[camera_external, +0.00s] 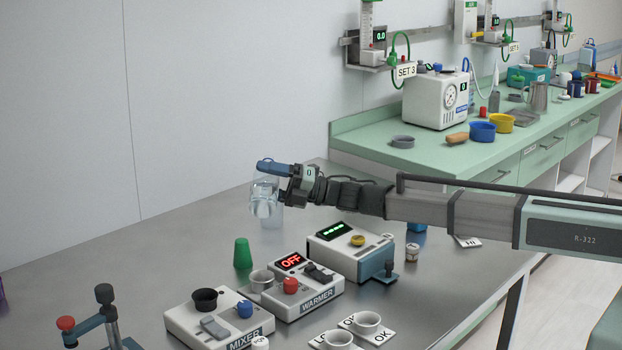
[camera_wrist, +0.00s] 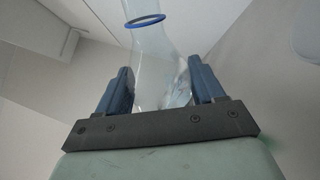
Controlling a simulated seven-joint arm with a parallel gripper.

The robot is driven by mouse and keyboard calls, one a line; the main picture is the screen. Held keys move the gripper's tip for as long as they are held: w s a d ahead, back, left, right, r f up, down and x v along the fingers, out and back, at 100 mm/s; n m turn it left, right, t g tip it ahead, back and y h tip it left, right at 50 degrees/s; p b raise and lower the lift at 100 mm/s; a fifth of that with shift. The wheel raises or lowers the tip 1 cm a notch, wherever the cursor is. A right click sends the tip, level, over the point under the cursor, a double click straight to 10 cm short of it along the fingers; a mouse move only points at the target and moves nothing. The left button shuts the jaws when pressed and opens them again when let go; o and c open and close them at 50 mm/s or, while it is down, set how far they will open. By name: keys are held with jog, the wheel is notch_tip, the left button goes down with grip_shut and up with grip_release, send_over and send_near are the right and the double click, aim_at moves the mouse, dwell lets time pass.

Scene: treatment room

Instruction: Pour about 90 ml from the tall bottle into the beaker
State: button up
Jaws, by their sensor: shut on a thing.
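My gripper (camera_external: 270,169) is shut on a clear, see-through bottle (camera_external: 264,205) at the far side of the steel table. In the wrist view the bottle (camera_wrist: 155,60) sits between my two blue fingers (camera_wrist: 160,68), with a blue ring around its narrow neck. Clear shapes overlap below my fingers in the external view, so I cannot tell whether a separate clear beaker stands there. The bottle's tilt and liquid level are not clear, and no stream shows.
A green cup (camera_external: 243,254) stands in front of the bottle. Nearer are the mixer (camera_external: 218,322), the warmer (camera_external: 303,297) reading OFF, and a device with a green display (camera_external: 350,253). The table's left part is largely clear.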

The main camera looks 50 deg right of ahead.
aim_at(266, 183)
jog(key=shift+w+d+f+m+t+h, duration=0.1)
jog(key=shift+d+m+t+h, duration=0.1)
jog(key=shift+m, duration=0.55)
jog(key=shift+w+d+m+t+h, duration=0.1)
jog(key=shift+m+t, duration=0.1)
jog(key=shift+m, duration=0.55)
jog(key=shift+r+m+t, duration=0.3)
jog(key=shift+r+m, duration=0.15)
jog(key=shift+m, duration=0.35)
jog(key=shift+a, duration=0.1)
jog(key=shift+s+a+r+m+h, duration=0.1)
jog(key=shift+s+a+m+h, duration=0.25)
jog(key=shift+s+a, duration=0.45)
dwell(0.4)
jog(key=shift+s+a+m, duration=0.1)
jog(key=shift+m, duration=0.65)
dwell(1.3)
